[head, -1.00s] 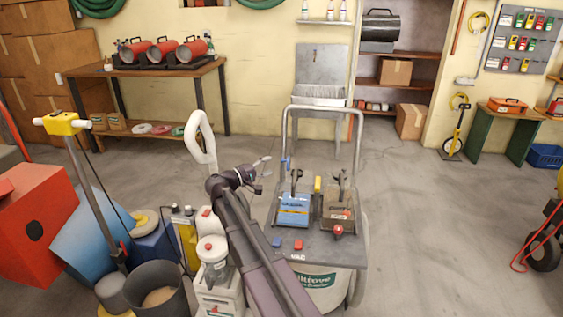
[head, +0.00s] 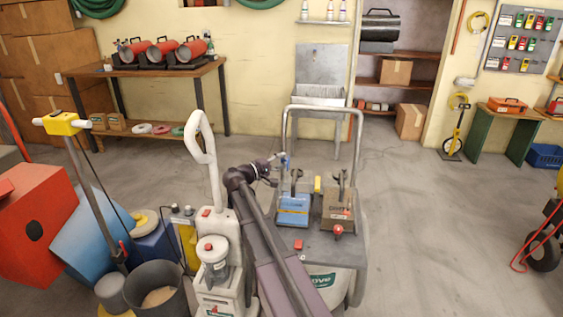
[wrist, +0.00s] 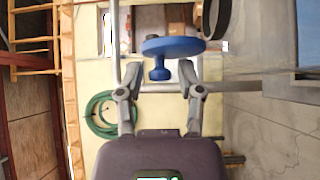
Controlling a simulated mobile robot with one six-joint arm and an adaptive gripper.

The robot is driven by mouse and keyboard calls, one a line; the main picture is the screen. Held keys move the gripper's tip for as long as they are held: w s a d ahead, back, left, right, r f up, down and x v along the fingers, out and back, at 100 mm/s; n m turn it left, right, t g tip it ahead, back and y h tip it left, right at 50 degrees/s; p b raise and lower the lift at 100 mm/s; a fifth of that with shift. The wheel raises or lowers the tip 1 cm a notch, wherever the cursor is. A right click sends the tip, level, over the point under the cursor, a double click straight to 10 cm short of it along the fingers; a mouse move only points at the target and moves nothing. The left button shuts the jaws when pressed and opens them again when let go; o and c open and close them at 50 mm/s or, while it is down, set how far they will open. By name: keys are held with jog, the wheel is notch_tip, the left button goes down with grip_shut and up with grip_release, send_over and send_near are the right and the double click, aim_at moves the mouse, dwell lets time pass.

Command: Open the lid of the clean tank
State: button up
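A blue labelled tank (head: 294,205) sits on the grey top of the wheeled cart (head: 313,232), beside a brown labelled tank (head: 338,208). I cannot tell for sure which is the clean tank; its lid is not clearly seen. My gripper (head: 279,157) is just above and left of the blue tank, by the cart's handle. In the wrist view, my gripper (wrist: 159,88) has its two fingers spread with nothing between the tips. A round blue disc with a small knob (wrist: 172,47) is just beyond the fingertips, apparently untouched.
The cart's metal handle (head: 358,133) rises behind the tanks. A white upright machine (head: 214,252) stands close left of my arm. A bucket (head: 157,294) and a blue barrel (head: 92,230) are farther left. The floor right of the cart is open.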

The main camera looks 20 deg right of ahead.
grip_shut()
jog(key=shift+f, duration=0.1)
jog(key=n+h+b, duration=0.1)
jog(key=b, duration=0.1)
jog(key=f+n+t+h+b, duration=0.1)
jog(key=b, duration=0.1)
jog(key=a+n+h+b, duration=0.1)
jog(key=n+b, duration=0.1)
jog(key=b, duration=0.1)
jog(key=shift+w+a+f+t, duration=0.1)
jog(key=shift+w+f+t, duration=0.1)
jog(key=shift+w+t, duration=0.2)
